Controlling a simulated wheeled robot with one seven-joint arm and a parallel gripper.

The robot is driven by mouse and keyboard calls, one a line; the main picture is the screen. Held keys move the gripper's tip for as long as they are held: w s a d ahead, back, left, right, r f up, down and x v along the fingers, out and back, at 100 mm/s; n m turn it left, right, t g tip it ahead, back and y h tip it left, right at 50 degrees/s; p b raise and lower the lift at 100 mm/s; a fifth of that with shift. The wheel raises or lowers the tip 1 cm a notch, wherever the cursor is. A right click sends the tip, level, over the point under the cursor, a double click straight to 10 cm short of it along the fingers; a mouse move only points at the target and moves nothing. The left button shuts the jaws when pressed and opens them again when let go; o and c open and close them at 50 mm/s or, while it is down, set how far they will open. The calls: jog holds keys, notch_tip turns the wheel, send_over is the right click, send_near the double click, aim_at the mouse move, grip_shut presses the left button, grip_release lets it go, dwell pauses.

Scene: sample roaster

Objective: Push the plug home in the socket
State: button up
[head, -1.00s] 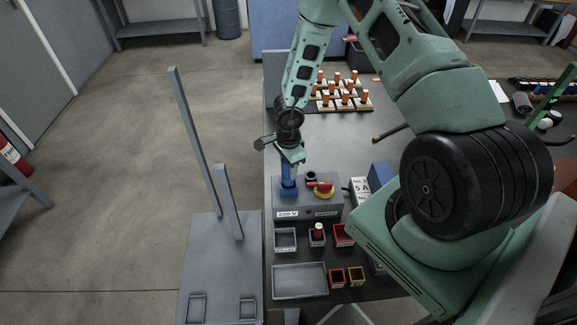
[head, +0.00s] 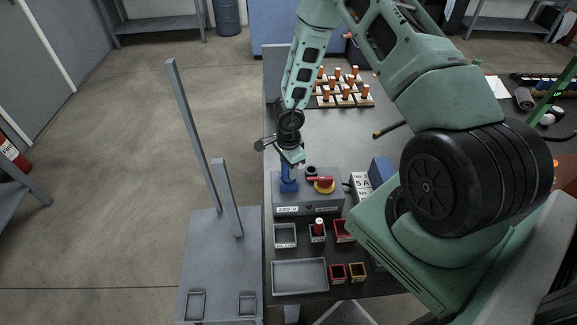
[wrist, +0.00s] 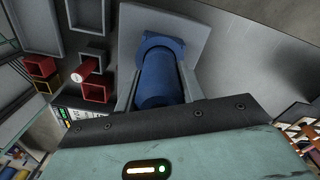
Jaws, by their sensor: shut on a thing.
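The blue plug (wrist: 160,78) is a thick cylinder between the two fingers of my gripper (wrist: 158,92) in the wrist view. My gripper (head: 289,163) is shut on it, above the left part of the grey 230 V box (head: 305,206). A wider blue collar, which looks like the socket (wrist: 165,45), surrounds the plug's far end. In the head view the blue socket (head: 288,186) sits upright on the box, directly below the fingers. The plug looks in line with it. How deep the plug sits is hidden.
Small grey and red bins and a grey tray (head: 299,275) lie in front of the box. Several orange-topped pegs (head: 344,88) stand behind. A grey stand with posts (head: 222,260) is at left.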

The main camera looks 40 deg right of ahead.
jog(key=shift+f, duration=0.55)
jog(key=o, duration=1.2)
notch_tip(320, 180, up, 17)
jog(key=shift+r+p, duration=0.2)
jog(key=shift+p, duration=0.75)
